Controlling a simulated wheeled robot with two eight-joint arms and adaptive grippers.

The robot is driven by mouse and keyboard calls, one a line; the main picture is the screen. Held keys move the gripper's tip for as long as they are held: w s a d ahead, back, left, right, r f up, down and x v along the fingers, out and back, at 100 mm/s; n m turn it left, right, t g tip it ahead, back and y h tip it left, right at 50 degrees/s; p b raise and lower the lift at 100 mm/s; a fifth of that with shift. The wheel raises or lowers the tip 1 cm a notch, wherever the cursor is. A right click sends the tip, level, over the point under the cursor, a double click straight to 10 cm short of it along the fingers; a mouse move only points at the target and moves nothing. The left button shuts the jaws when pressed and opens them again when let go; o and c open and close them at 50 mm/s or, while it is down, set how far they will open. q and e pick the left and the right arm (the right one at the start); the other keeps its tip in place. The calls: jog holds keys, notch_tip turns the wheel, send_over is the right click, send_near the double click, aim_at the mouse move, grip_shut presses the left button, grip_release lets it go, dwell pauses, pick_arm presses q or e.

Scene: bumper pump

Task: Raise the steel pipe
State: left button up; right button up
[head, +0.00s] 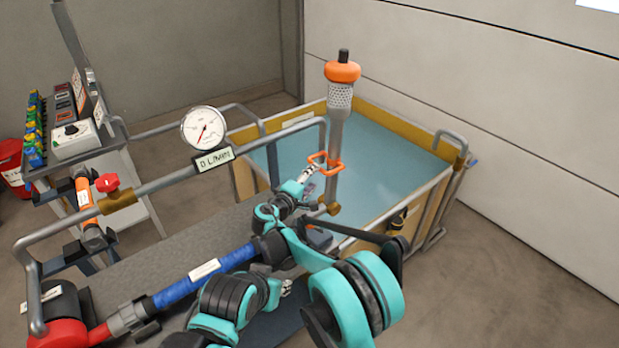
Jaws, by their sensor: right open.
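The steel pipe (335,128) stands upright over the near side of the tank. A perforated strainer (340,96) and an orange cap (342,72) are at its top. An orange clamp (325,161) sits around its lower part. My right gripper (311,174) is open, close beside the clamp and to the left of the pipe. I cannot tell whether it touches either. A second arm of mine shows low in the middle; a small metallic part at its end may be my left gripper (287,287), mostly hidden. The pipe's lower end is partly hidden.
The yellow-walled tank (400,213) holds blue water. A pressure gauge (203,128) is on the rail at the left. A blue hose (205,272) and red pump part (72,333) lie in front. A control stand (72,138) is at far left. Floor at the right is clear.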

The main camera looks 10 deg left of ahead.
jog(key=shift+o, duration=0.3)
jog(key=shift+w+d+f, duration=0.15)
jog(key=shift+d+f, duration=0.15)
jog(key=shift+r, duration=0.15)
jog(key=shift+c, duration=0.3)
jog(key=shift+r, duration=0.1)
notch_tip(320, 180, up, 10)
jog(key=shift+a, duration=0.25)
jog(key=shift+r, duration=0.15)
